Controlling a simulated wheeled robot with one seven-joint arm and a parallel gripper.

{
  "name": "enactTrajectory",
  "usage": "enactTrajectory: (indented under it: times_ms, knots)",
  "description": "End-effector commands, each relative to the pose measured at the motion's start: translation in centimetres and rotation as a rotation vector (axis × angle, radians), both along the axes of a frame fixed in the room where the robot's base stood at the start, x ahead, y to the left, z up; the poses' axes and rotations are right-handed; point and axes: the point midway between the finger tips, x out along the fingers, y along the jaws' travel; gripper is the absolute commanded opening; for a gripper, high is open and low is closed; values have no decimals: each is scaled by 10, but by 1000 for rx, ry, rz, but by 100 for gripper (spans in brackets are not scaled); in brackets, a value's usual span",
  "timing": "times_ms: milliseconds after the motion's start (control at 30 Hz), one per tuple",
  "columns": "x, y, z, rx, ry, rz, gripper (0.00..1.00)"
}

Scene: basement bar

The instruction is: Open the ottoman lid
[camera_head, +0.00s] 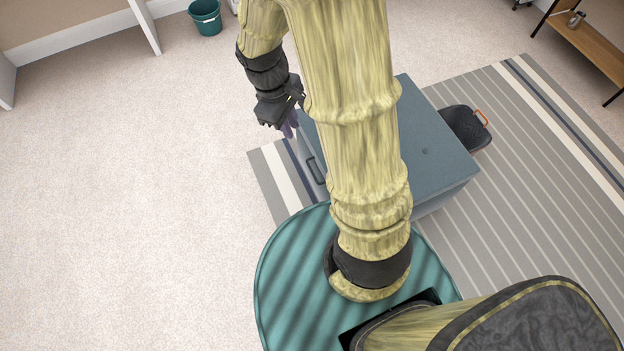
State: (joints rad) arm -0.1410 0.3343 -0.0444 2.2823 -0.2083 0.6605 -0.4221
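The ottoman (432,148) is a blue-grey box on a striped rug, seen from above. Its flat lid looks closed. A dark handle (314,171) is on its left side. My arm passes in front of the ottoman and hides part of its top and left side. My gripper (290,126) is near the ottoman's far left corner, above and beyond the handle. Its purplish fingers point downward and are partly hidden, so I cannot tell whether they are open or touch the ottoman.
A black object with an orange handle (467,129) lies on the rug (540,190) beside the ottoman's right side. A teal bucket (205,17) stands by the back wall. A wooden shelf (592,48) is at the upper right. The carpet at left is clear.

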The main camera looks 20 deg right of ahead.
Motion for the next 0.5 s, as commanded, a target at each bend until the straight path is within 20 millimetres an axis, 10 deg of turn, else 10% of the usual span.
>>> enactTrajectory:
  times_ms: [33, 500]
  knots:
    - [6, 1, -34, -20, 48, 74, 17]
    - [47, -4, -205, -199, 527, 725, 17]
